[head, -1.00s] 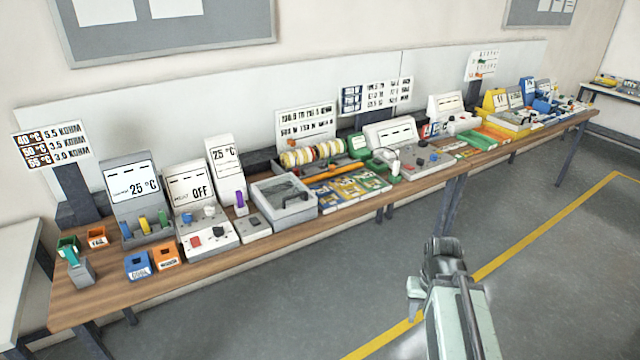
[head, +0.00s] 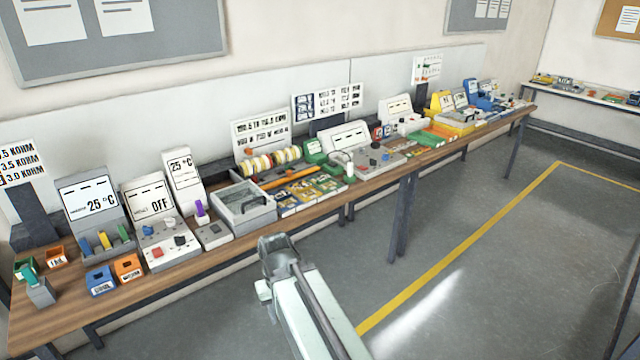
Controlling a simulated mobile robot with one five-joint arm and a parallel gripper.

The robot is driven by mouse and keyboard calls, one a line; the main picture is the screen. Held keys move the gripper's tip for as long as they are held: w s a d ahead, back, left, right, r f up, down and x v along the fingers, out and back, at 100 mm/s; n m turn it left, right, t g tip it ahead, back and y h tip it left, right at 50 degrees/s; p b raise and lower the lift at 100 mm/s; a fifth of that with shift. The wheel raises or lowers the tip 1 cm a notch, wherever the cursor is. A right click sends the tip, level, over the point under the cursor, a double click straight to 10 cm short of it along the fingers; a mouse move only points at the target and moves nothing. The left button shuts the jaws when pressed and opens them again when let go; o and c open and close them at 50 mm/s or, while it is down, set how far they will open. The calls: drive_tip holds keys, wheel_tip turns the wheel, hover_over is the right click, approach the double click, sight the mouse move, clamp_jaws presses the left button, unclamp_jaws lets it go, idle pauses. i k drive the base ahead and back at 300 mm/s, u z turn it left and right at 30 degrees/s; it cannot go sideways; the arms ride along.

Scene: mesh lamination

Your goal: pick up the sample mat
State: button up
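I cannot single out the sample mat with certainty on the long wooden bench (head: 190,269). My gripper (head: 273,246) is in front of the bench, over the floor side and apart from the flat pieces. Its fingers are small and overlap in this view, so their opening is unclear. I see nothing held in it.
Grey units with displays (head: 88,205) and blue (head: 99,281) and orange (head: 128,267) bins crowd the left of the bench. Yellow and blue equipment (head: 468,107) stands at the far right. The grey floor (head: 500,240) with a yellow line is clear.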

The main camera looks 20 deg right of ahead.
sight(321, 181)
drive_tip(key=u, duration=0.05)
drive_tip(key=i, duration=0.95)
drive_tip(key=z, duration=0.05)
